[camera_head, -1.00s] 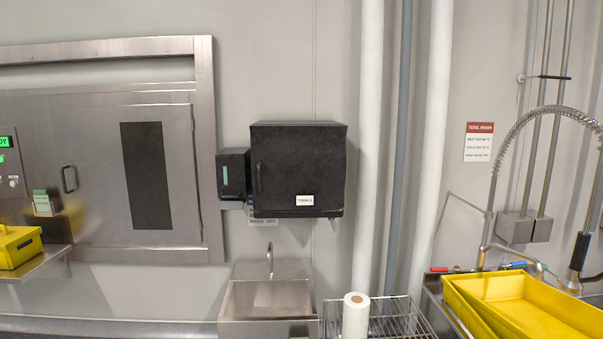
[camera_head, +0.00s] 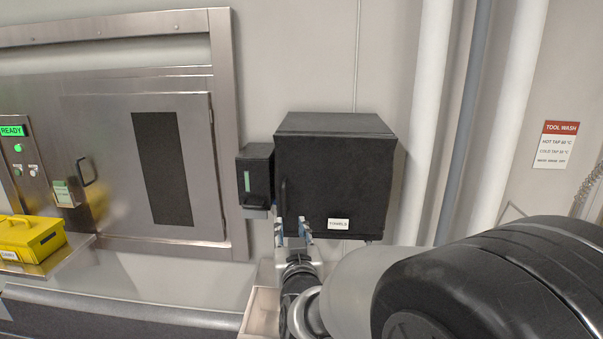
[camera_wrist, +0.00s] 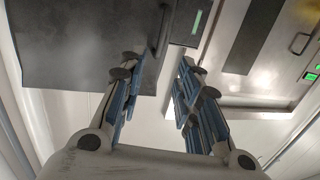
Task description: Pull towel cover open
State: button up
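The towel cover (camera_head: 345,175) is a black box on the wall with a white "TOWELS" label. It looks closed. Its upright dark handle (camera_head: 283,195) is at the left side of its front. My gripper (camera_head: 293,228) is just below the handle in the head view, its fingers pointing up. In the wrist view my gripper (camera_wrist: 156,72) is open and empty. There the cover (camera_wrist: 85,40) fills the upper left, and the handle (camera_wrist: 161,32) lies beyond the gap between the fingertips, apart from them.
A small black dispenser (camera_head: 255,178) with a green strip hangs close to the cover's left. White pipes (camera_head: 428,120) run up the wall to its right. A steel hatch (camera_head: 190,190) and a yellow case (camera_head: 30,238) are on the left. My arm hides most of the sink.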

aim_at(284, 194)
jog(key=shift+t, duration=0.3)
jog(key=w+a, duration=0.1)
jog(key=w, duration=0.5)
jog(key=w+a, duration=0.1)
jog(key=w, duration=0.5)
jog(key=w+a+p, duration=0.1)
jog(key=w, duration=0.4)
jog(key=shift+w+a+r, duration=0.2)
jog(key=shift+w+r, duration=0.15)
jog(key=shift+w, duration=0.05)
jog(key=shift+c, duration=0.3)
grip_shut()
jog(key=shift+r, duration=0.1)
